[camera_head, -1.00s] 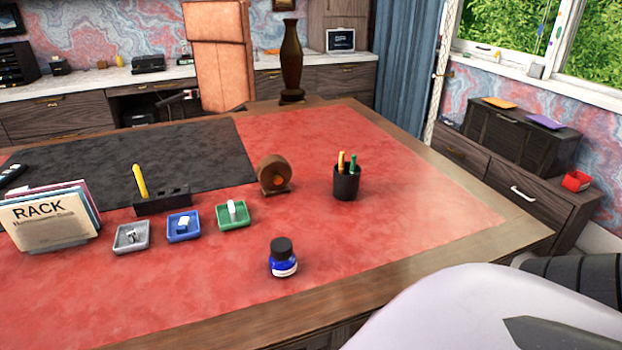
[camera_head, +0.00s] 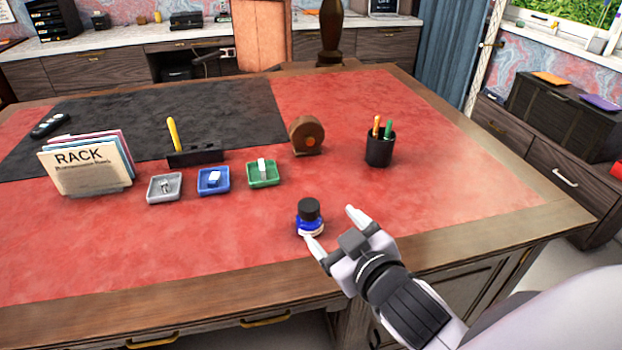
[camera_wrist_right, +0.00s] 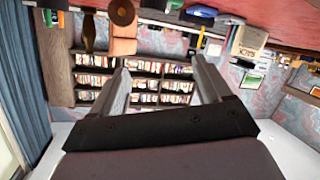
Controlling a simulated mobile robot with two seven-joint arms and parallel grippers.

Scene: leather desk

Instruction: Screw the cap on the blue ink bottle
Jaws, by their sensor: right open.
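The blue ink bottle (camera_head: 309,225) stands upright on the red desk surface near the front edge. Its black cap (camera_head: 308,208) sits on top; whether it is tight cannot be told. My right gripper (camera_head: 331,229) is open, with one finger in front of the bottle's lower part and the other to its right. Whether the near finger touches the bottle cannot be told. In the right wrist view, my right gripper's fingers (camera_wrist_right: 160,82) are apart with nothing between them. My left gripper is not in view.
Behind the bottle lie a green tray (camera_head: 250,184), a blue tray (camera_head: 200,191) and a grey tray (camera_head: 151,197). A round brown tape dispenser (camera_head: 297,134) and a black pen cup (camera_head: 379,151) stand farther back. A file rack (camera_head: 85,172) is at left. Red desk around the bottle is clear.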

